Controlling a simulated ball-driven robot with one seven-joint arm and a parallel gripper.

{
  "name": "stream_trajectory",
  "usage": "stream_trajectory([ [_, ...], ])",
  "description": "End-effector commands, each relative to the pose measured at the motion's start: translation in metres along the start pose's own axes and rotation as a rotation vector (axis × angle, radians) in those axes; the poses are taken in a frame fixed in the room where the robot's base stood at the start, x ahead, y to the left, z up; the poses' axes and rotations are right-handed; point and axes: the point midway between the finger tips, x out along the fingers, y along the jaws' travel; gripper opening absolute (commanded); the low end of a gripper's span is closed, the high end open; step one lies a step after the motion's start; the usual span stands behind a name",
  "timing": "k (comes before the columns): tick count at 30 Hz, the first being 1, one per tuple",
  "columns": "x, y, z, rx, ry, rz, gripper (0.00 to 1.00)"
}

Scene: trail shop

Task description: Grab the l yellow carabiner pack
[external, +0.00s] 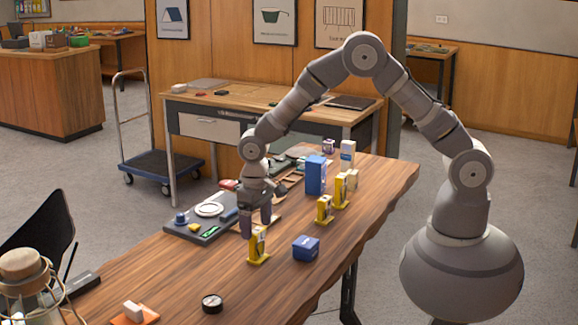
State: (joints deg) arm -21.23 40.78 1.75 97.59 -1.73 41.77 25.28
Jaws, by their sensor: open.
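Several yellow packs with pale fronts stand upright on the wooden table. The nearest yellow pack (258,246) is just below and in front of my gripper (256,224). A second yellow pack (324,210) stands farther back and to the right, and another yellow pack (341,192) stands behind that one. Their lettering is too small to read, so I cannot tell which is the l pack. My gripper points down, open, with nothing seen between its fingers. I cannot tell whether a finger touches the nearest pack.
A blue box (306,248) lies right of the nearest pack, and a taller blue box (316,175) stands farther back. A grey tray (209,232) with small items is left of my gripper. A round black gauge (212,303) lies in front.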

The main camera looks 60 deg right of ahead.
Motion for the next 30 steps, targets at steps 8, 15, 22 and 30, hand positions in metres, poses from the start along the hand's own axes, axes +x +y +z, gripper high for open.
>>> stream_trajectory([
  [8, 0.044, -0.002, 0.003, -0.001, 0.0, 0.0, 0.83],
  [15, 0.043, -0.002, 0.003, -0.001, 0.002, -0.001, 0.78],
  [22, 0.043, -0.002, 0.003, -0.001, 0.002, -0.001, 0.26],
  [30, 0.043, -0.002, 0.003, -0.001, 0.002, -0.001, 0.05],
])
